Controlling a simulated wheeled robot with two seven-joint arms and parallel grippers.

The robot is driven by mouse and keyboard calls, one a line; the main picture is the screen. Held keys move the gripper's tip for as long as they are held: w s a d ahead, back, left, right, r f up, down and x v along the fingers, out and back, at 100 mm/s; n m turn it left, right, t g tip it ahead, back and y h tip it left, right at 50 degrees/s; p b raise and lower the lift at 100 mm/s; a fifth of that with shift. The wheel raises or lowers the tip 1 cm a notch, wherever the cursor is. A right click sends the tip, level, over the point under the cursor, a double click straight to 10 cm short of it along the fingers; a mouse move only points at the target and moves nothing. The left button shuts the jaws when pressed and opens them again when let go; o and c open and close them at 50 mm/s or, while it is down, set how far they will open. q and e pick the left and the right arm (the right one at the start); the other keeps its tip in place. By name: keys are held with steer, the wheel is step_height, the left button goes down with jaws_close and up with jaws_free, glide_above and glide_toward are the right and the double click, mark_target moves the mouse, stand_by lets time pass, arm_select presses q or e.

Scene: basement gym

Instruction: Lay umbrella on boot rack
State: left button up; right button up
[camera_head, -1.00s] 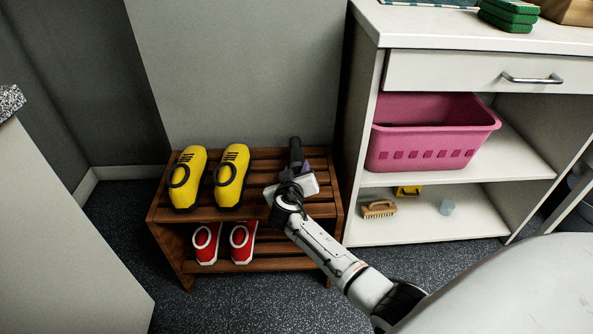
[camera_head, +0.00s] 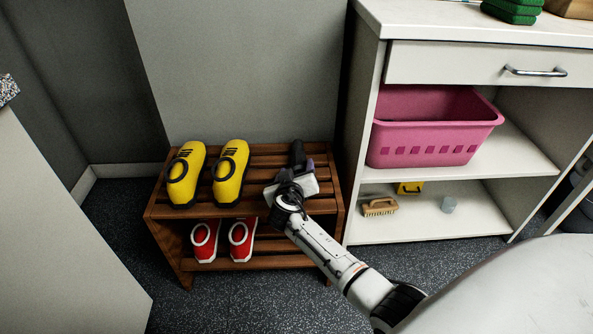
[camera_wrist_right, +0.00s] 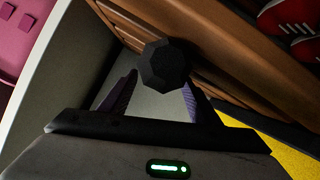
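The boot rack (camera_head: 270,205) is a brown slatted wooden two-tier stand against the grey wall. My right gripper (camera_head: 299,165) is over the right part of its top tier. A dark, slim thing, apparently the folded umbrella (camera_head: 297,150), points toward the wall there, partly hidden by the gripper. In the right wrist view the umbrella's black many-sided end (camera_wrist_right: 165,65) faces the camera, with the right gripper's fingertips (camera_wrist_right: 160,80) at either side of it. I cannot tell whether they press on it or whether it rests on the slats. My left gripper is not in view.
Yellow shoes (camera_head: 230,174) stand on the rack's top left, and red shoes (camera_head: 242,240) on its lower tier. A white shelf unit (camera_head: 365,210) with a pink basket (camera_head: 432,140) and a brush (camera_head: 380,207) stands close on the right.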

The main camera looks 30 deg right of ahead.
steer(key=shift+f, duration=0.1)
steer(key=shift+s+a, duration=0.1)
steer(key=shift+s, duration=0.05)
arm_select(q)
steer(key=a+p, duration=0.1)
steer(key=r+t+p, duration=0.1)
steer(key=p, duration=0.1)
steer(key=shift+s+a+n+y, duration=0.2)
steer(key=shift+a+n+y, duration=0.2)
arm_select(e)
steer(key=v, duration=1)
